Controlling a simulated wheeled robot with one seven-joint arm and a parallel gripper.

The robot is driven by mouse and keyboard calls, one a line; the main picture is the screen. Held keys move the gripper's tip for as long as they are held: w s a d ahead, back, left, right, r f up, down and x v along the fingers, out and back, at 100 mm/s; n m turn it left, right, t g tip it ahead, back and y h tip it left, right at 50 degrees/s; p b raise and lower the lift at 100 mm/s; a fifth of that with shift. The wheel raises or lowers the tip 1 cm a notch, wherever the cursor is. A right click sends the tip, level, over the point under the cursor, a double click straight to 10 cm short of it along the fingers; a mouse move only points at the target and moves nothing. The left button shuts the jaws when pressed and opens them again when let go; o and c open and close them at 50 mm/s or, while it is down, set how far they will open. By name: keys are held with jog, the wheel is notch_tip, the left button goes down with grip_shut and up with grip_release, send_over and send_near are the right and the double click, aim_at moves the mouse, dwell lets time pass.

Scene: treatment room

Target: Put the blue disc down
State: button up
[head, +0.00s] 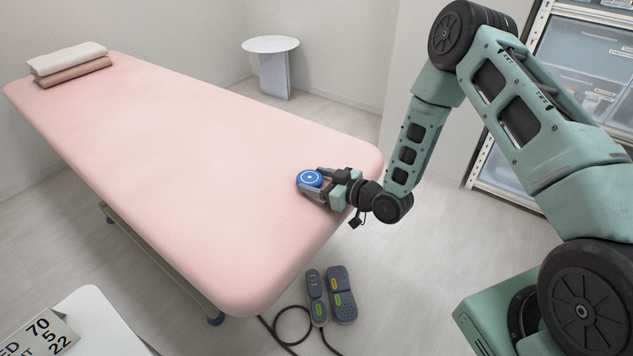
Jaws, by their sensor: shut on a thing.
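The blue disc (310,178) has a white ring mark on its top face. It is held between the fingers of my gripper (313,186), near the right edge of the pink treatment table (190,150). My gripper is shut on the disc and reaches in from the right, over the table top. The disc lies close above the pink surface; I cannot tell whether it touches it. The fingers hide part of the disc's lower side.
Folded towels (68,62) lie at the table's far left end. Most of the table top is clear. A foot pedal unit (333,295) with a cable is on the floor below. A round side table (271,46) stands behind. A white surface with a sign (38,335) is at lower left.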

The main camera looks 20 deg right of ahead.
jog(key=shift+f, duration=0.2)
jog(key=shift+f, duration=0.15)
jog(key=o, duration=1)
